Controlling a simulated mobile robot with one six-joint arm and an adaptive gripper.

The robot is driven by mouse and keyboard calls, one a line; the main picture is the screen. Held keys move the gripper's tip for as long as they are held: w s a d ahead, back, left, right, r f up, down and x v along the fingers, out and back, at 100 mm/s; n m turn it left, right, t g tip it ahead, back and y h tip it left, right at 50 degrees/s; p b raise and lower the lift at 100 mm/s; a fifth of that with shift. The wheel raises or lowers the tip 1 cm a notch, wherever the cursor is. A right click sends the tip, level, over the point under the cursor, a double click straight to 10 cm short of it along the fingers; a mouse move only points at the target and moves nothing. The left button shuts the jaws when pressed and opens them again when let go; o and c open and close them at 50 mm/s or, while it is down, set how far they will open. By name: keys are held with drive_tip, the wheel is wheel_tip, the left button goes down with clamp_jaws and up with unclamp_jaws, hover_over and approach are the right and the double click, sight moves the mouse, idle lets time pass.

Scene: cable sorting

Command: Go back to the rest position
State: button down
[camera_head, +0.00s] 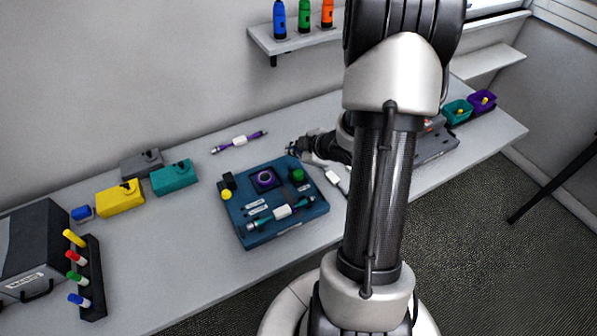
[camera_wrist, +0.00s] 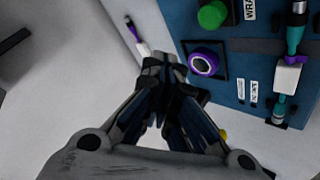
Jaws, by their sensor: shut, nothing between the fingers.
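My gripper (camera_head: 296,148) is at the end of my arm, above the table (camera_head: 180,225) just behind the blue board. It is shut with nothing in it; its fingertips meet in the wrist view (camera_wrist: 165,70). The blue board (camera_head: 247,239) shows at the right of the wrist view (camera_wrist: 232,82). A teal-ended cable with a white tag (camera_head: 283,212) lies on the board. A purple cable with a white tag (camera_head: 239,141) lies on the table left of my gripper.
Yellow (camera_head: 121,200), teal (camera_head: 174,178) and grey (camera_head: 141,164) boxes stand left of the board. A marker rack (camera_head: 94,290) and a dark case (camera_head: 32,245) are at far left. Small bins (camera_head: 458,114) stand at far right. A wall shelf (camera_head: 290,42) holds bottles.

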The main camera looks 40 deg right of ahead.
idle(0.3)
drive_tip(key=s+a+r+m+g+h+b, duration=0.1)
drive_tip(key=s+a+r+m+h, duration=0.2)
drive_tip(key=r, duration=0.5)
drive_tip(key=a+r+m+g+h, duration=0.1)
drive_tip(key=a+r+m, duration=0.1)
drive_tip(key=a+r, duration=0.45)
drive_tip(key=s+a+r+m+g+y, duration=0.1)
drive_tip(key=s+a+r+y, duration=0.1)
drive_tip(key=s+a, duration=0.6)
drive_tip(key=s+a+r+m+g+y+b, duration=0.1)
drive_tip(key=s+a+r+m+y, duration=0.1)
drive_tip(key=s+a, duration=0.6)
drive_tip(key=shift+s+a+r+m+g, duration=0.25)
drive_tip(key=shift+s+r+m+g, duration=0.05)
drive_tip(key=shift+s+r, duration=0.15)
